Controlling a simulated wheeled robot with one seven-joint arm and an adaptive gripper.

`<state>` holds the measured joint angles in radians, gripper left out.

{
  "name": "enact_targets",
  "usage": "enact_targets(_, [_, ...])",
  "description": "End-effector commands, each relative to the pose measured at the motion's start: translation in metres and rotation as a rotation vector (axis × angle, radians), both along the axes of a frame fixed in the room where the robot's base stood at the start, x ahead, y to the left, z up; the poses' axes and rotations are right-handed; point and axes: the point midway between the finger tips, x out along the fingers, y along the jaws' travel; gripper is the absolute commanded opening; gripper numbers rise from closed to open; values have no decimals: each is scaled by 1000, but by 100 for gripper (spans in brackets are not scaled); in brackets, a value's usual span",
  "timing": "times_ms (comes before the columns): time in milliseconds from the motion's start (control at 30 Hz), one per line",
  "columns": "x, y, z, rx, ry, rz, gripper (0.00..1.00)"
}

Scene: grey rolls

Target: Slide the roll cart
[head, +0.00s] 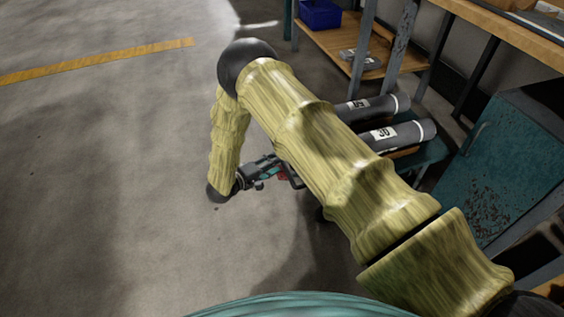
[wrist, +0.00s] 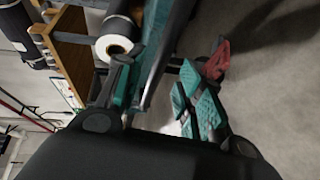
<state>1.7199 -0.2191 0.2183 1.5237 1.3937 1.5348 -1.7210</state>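The roll cart (head: 432,153) stands right of centre in the head view, with a teal frame showing at its right end. It bears two dark grey rolls, marked "09" (head: 385,105) and "30" (head: 408,133). My arm hides much of its near left part. My gripper (head: 272,170) is low at the cart's left end. In the wrist view its two teal-padded fingers (wrist: 160,95) stand apart. A teal cart bar (wrist: 163,48) runs between them, closer to the left finger; I cannot tell whether they touch. A roll's pale end (wrist: 113,46) shows beyond.
A teal cabinet (head: 495,165) stands close on the cart's right. A wooden-topped shelf (head: 330,42) with a blue bin (head: 320,14) is behind it. A red part (wrist: 216,60) shows near the right finger. The concrete floor (head: 110,170) at the left is clear.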

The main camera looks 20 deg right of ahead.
Motion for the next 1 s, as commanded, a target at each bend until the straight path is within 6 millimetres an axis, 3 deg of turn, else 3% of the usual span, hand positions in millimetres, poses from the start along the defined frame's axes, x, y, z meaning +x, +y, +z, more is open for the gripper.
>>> enact_targets(300, [17,-36,-8,0,-1,0,37])
enact_targets(733, [20,-43,-8,-1,-1,2,37])
enact_targets(767, [20,-43,-8,-1,-1,2,35])
enact_targets(933, [20,-43,-8,-1,-1,2,4])
enact_targets(1000, [20,-43,-8,0,0,2,0])
